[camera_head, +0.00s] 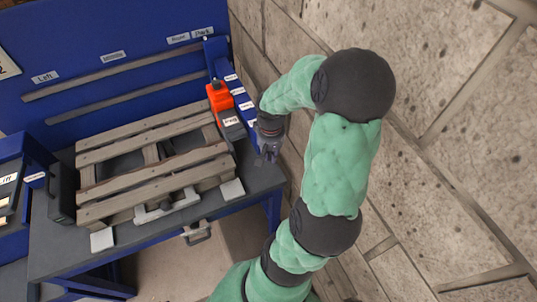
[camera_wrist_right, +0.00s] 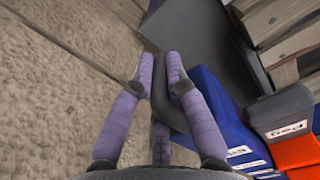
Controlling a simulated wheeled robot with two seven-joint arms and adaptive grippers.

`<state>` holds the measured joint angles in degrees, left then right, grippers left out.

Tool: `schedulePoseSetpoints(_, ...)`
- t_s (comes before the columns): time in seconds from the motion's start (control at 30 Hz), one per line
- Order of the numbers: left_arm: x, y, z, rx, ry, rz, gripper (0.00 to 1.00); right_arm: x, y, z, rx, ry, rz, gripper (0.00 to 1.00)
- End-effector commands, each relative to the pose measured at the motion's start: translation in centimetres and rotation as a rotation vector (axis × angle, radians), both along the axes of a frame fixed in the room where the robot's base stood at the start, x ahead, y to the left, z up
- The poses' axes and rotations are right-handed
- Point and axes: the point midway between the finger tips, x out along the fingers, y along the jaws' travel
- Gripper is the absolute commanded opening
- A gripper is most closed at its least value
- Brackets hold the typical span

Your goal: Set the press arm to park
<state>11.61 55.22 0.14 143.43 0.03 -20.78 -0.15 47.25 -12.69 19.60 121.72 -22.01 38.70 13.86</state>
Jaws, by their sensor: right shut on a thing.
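My right gripper (camera_head: 268,153) is at the right edge of the bench, beside a blue rail (camera_head: 238,88) with several white labels. In the right wrist view its purple fingers (camera_wrist_right: 160,72) are shut on a dark, bent handle (camera_wrist_right: 172,115). The handle runs beside the blue rail; where it joins is hidden. A red block (camera_head: 219,97) with a dark, labelled part (camera_head: 231,124) stands at the pallet's right corner; the dark part also shows in the wrist view (camera_wrist_right: 281,110). I cannot tell how the handle connects to these. My left gripper is not in view.
A wooden pallet (camera_head: 150,160) lies on the dark bench (camera_head: 75,240). A blue back panel (camera_head: 90,40) with labels and slots stands behind. A stone wall (camera_head: 450,90) rises close on the right. A dark box (camera_head: 62,192) stands left of the pallet.

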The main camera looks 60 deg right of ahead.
Motion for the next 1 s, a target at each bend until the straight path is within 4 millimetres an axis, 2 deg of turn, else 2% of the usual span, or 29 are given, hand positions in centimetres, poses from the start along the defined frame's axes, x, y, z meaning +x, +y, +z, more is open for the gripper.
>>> schedulePoseSetpoints(0.07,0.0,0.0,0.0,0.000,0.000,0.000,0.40,0.1,-0.6,0.5,-0.015,-0.005,0.000,0.00)
schedulePoseSetpoints(0.1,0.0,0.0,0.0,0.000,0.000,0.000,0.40,0.1,-0.6,0.5,-0.015,-0.005,0.000,0.18)
schedulePoseSetpoints(0.17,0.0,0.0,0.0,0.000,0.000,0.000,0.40,0.1,-0.6,0.5,-0.015,-0.006,-0.001,0.35)
schedulePoseSetpoints(0.2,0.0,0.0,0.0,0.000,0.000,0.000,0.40,0.1,-0.6,0.5,-0.014,-0.006,-0.001,0.39)
schedulePoseSetpoints(0.5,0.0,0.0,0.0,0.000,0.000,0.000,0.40,0.0,-0.3,0.2,-0.008,-0.002,-0.001,0.39)
schedulePoseSetpoints(0.63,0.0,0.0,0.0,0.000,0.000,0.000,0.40,0.1,-0.3,0.9,-0.010,-0.004,-0.001,0.39)
schedulePoseSetpoints(0.77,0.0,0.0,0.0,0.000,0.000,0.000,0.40,0.1,-0.3,2.8,-0.011,-0.006,-0.002,0.39)
schedulePoseSetpoints(1.0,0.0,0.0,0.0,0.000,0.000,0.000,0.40,0.1,-0.4,7.6,-0.011,-0.008,-0.001,0.39)
